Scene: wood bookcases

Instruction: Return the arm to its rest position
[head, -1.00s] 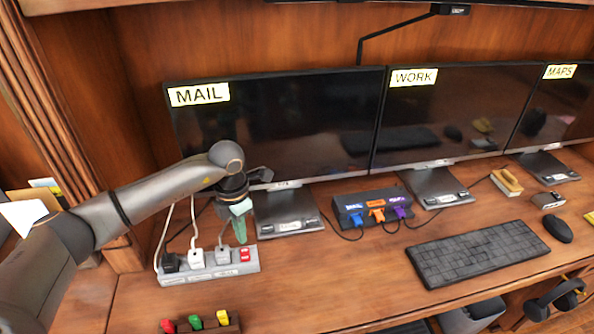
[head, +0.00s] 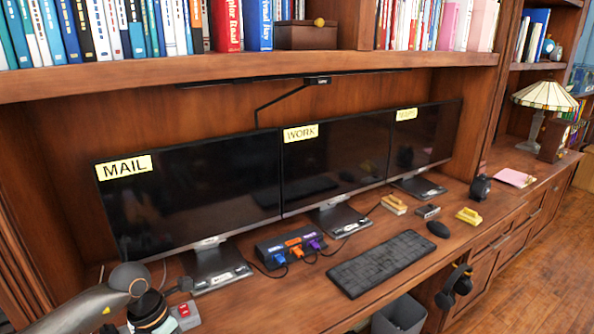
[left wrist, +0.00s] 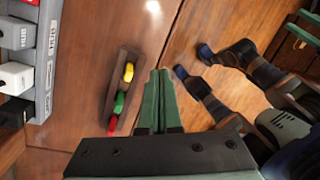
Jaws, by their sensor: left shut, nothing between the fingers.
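My left arm (head: 95,308) comes in at the bottom left corner of the head view, low over the desk's left end. Its fingers lie at or below the picture edge there. In the left wrist view my left gripper (left wrist: 158,100) shows two green fingers side by side, closed with nothing between them. It is above the desk's front part, beside a small wooden holder (left wrist: 110,95) with yellow, green and red pieces. A grey power strip (left wrist: 45,50) with plugs lies at the left of that view.
Three monitors labelled MAIL (head: 190,195), WORK (head: 335,160) and MAPS (head: 425,140) stand along the desk's back. A hub (head: 290,246), keyboard (head: 380,264) and mouse (head: 438,229) are in front. A bin (head: 400,315) stands below. Wooden floor (head: 560,240) is open at right.

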